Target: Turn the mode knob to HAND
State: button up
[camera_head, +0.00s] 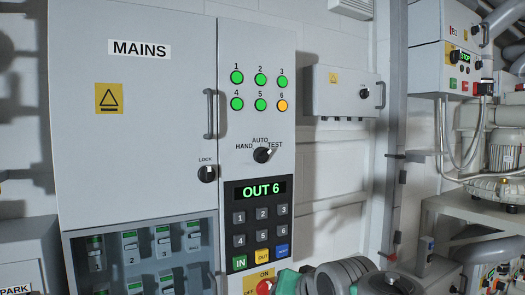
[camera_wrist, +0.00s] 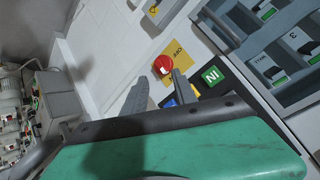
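The black mode knob (camera_head: 262,155) is on the grey MAINS cabinet (camera_head: 150,90), below HAND, AUTO and TEST labels. Its pale mark points up and right, toward TEST. The knob does not show in the wrist view. My gripper (camera_wrist: 162,92) shows two dark fingers apart with nothing between them, in front of the lower panel near the red OFF/ON switch (camera_wrist: 163,66). In the head view, green and grey parts of my arm are at the bottom, well below the knob; the fingertips cannot be made out there.
Six lamps sit above, lamp 6 orange and the others green. A LOCK knob (camera_head: 207,174) and door handle (camera_head: 210,114) are to the left. A smaller wall box (camera_head: 345,92) is to the right.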

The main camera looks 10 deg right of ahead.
jog(key=w+d+r+m+t+y, duration=0.1)
jog(key=w+r+t, duration=0.15)
jog(key=r, duration=0.75)
jog(key=w+d+r+m+t+y, duration=0.1)
jog(key=w+r+t, duration=0.15)
jog(key=r, duration=0.85)
jog(key=t+y+p, duration=0.1)
jog(key=t+y, duration=0.1)
send_near(268, 154)
jog(key=p+x, duration=0.2)
jog(key=x, duration=0.5)
jog(key=shift+w+a+r, duration=0.15)
jog(key=shift+w+a, duration=0.05)
jog(key=shift+w, duration=0.3)
jog(key=shift+c, duration=0.4)
grip_shut()
